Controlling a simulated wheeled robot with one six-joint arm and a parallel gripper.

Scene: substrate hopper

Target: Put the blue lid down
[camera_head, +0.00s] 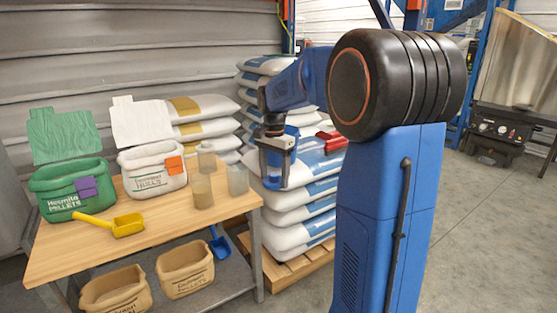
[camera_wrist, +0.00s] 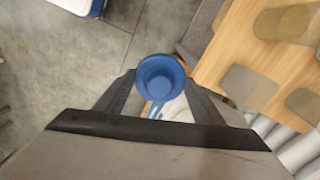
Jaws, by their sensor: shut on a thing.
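My gripper (camera_head: 273,178) hangs fingers-down just past the right edge of the wooden table, in front of the stacked sacks. In the wrist view its fingertips (camera_wrist: 160,85) are closed on a round blue lid (camera_wrist: 160,74), which has a raised rim and a recessed centre. Blue also shows between the fingers in the head view, but the fingers partly cover it. Below the lid, the wrist view shows grey floor and the table edge, so it is held in the air and not over the tabletop.
The wooden table (camera_head: 92,246) holds a green bin (camera_head: 60,178), a white bin (camera_head: 140,180), a yellow scoop (camera_head: 125,225) and translucent cups (camera_head: 237,180) near its right edge. A blue scoop (camera_head: 219,245) and tan bins (camera_head: 185,282) are on the lower shelf. The table's front right is clear.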

